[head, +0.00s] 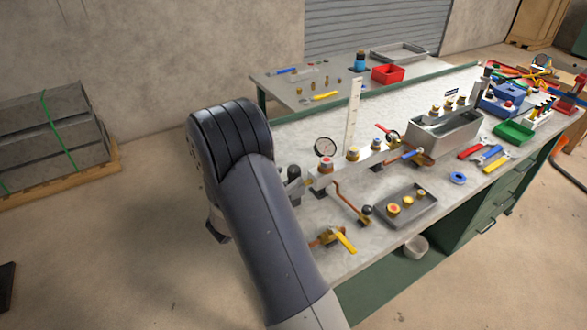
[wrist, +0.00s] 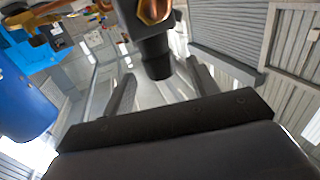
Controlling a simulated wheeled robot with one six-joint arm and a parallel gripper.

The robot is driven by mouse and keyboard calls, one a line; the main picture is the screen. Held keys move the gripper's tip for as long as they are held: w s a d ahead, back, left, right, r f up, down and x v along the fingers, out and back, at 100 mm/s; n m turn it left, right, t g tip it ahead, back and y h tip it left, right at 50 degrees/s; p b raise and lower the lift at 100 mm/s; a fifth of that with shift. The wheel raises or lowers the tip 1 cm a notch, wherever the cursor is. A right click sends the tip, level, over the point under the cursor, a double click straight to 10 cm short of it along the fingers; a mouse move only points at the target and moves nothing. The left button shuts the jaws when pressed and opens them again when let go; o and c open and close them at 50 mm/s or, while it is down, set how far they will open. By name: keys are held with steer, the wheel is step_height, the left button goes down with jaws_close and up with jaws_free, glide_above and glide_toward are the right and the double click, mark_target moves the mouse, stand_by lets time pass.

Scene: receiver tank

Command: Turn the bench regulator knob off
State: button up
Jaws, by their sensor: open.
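In the wrist view a black, stubby cylindrical knob (wrist: 157,62) hangs below a brass fitting (wrist: 152,10). My gripper (wrist: 161,70) is open, with one dark finger on each side of the knob's end. Gaps show between the fingers and the knob, and I cannot tell how deep it sits between them. In the head view my arm covers the near left end of the bench and hides my gripper. A dark rounded part (head: 293,173) shows just right of the arm, beside a dial gauge (head: 325,147); I cannot tell whether it is the same knob.
A pipe manifold with brass fittings (head: 352,154) runs along the bench (head: 300,235). A grey tray (head: 425,210) with brass parts and a yellow-handled valve (head: 343,240) are nearer. A blue cylinder (wrist: 25,100) fills the wrist view's left side. Open floor lies left of the bench.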

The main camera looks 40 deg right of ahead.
mark_target(290, 176)
steer(key=shift+p+x, duration=0.35)
steer(key=shift+x, duration=1.7)
steer(key=shift+c, duration=0.3)
steer(key=c, duration=0.9)
